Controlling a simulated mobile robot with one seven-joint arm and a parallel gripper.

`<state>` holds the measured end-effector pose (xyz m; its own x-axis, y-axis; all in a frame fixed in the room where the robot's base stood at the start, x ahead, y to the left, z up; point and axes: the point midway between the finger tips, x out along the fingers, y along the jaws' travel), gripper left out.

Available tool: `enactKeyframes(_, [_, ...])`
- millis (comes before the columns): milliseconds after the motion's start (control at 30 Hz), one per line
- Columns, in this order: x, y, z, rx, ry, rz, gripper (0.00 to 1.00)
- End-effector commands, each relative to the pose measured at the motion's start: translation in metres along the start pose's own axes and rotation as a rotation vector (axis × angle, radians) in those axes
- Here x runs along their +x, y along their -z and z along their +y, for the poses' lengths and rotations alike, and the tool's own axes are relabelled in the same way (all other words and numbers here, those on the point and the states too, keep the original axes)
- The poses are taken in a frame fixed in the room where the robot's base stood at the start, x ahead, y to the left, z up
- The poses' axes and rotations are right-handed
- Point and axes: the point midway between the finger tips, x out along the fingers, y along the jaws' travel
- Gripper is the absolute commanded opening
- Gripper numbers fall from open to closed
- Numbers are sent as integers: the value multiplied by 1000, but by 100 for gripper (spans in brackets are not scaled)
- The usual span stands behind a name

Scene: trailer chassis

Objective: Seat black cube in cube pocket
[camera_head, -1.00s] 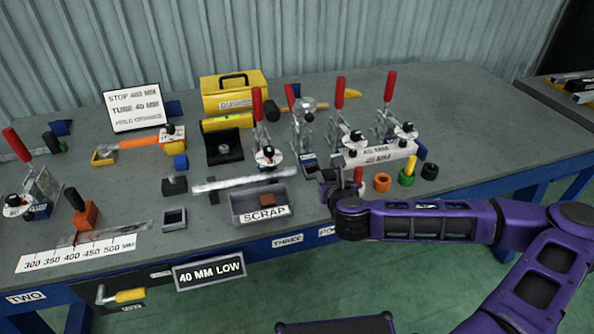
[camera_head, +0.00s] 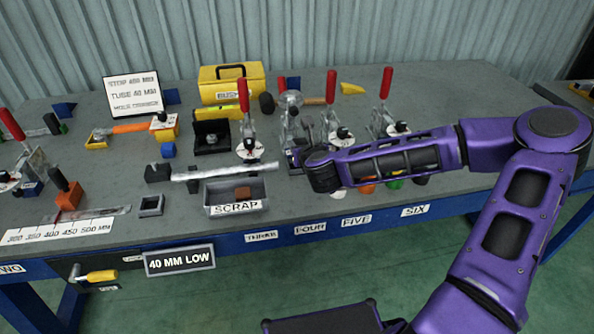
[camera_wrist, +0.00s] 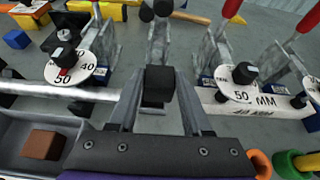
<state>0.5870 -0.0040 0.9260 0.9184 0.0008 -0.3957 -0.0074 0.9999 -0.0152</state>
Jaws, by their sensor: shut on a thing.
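My gripper (camera_wrist: 157,72) is shut on a black cube (camera_wrist: 158,88) in the wrist view. The cube sits between the fingertips, with one face toward the camera. In the head view my arm's end hides most of the gripper, and the cube cannot be made out there. A small hollow square frame (camera_head: 150,205) lies on the bench left of the scrap bin and looks like the cube pocket. Its opening appears empty. The gripper is well to the right of it, near the toggle clamps.
The scrap bin (camera_head: 236,197) holds a brown block (camera_wrist: 43,145). A metal tube (camera_head: 225,171) lies behind it, beside a dark block (camera_head: 158,172). Red-handled clamps (camera_head: 333,100) stand close ahead of the gripper. Coloured rings (camera_head: 367,186) lie at the right. Bench space around the frame is fairly clear.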

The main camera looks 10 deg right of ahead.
Motion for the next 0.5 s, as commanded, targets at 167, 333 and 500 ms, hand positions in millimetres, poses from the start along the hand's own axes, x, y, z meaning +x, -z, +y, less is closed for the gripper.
enactKeyframes(167, [9,-25,2,6,3,-13,0])
enactKeyframes(333, [17,-18,4,17,1,-11,0])
enactKeyframes(500, [30,12,5,18,1,-11,0])
